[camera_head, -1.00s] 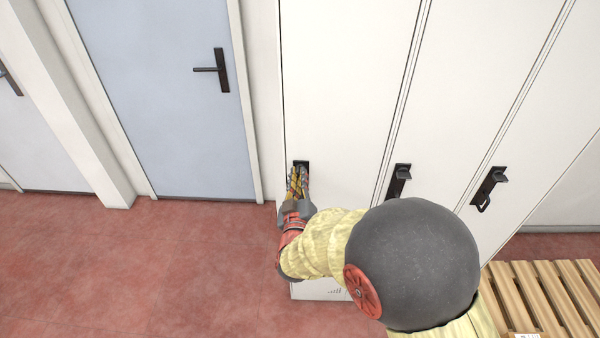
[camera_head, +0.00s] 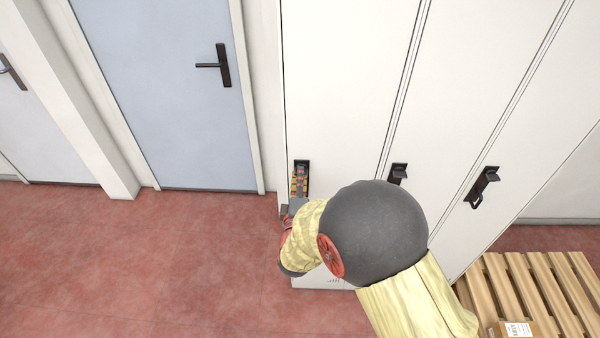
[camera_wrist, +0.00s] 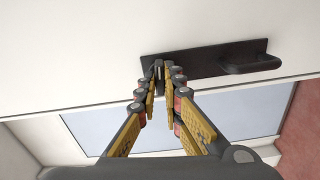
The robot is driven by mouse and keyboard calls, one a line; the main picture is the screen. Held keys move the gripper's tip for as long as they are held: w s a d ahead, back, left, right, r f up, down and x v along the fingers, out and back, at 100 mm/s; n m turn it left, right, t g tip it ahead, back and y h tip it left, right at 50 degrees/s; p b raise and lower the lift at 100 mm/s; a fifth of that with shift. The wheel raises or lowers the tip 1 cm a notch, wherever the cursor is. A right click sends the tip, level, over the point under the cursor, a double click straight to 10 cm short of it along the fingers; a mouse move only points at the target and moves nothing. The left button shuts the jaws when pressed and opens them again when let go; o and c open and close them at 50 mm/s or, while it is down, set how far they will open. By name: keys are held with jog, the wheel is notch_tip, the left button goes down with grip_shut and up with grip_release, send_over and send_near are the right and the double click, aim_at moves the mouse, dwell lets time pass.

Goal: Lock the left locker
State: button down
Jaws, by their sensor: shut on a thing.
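The left locker (camera_head: 345,80) is a tall white door, closed as far as I can see. Its black lock plate (camera_head: 302,163) shows just above my gripper (camera_head: 299,185). In the wrist view the plate (camera_wrist: 205,62) lies across the door near its edge, with a black pull handle (camera_wrist: 250,62) at its right end. My gripper (camera_wrist: 160,85) is shut on a small dark lock knob (camera_wrist: 158,70) at the plate's left part. The fingertips hide much of the knob, so its exact turn is hard to tell.
Two more white lockers with black handles (camera_head: 398,173) (camera_head: 482,187) stand to the right. A wooden pallet (camera_head: 540,285) with a labelled parcel (camera_head: 515,329) is at lower right. A blue door (camera_head: 165,90) is on the left. The red floor (camera_head: 130,265) there is clear.

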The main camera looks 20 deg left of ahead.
jog(key=shift+n, duration=0.6)
jog(key=shift+p, duration=0.3)
jog(key=c, duration=2)
grip_release()
jog(key=shift+o, duration=0.4)
jog(key=shift+s, duration=0.15)
jog(key=v, duration=1.1)
jog(key=shift+s, duration=0.35)
jog(key=shift+f, duration=0.1)
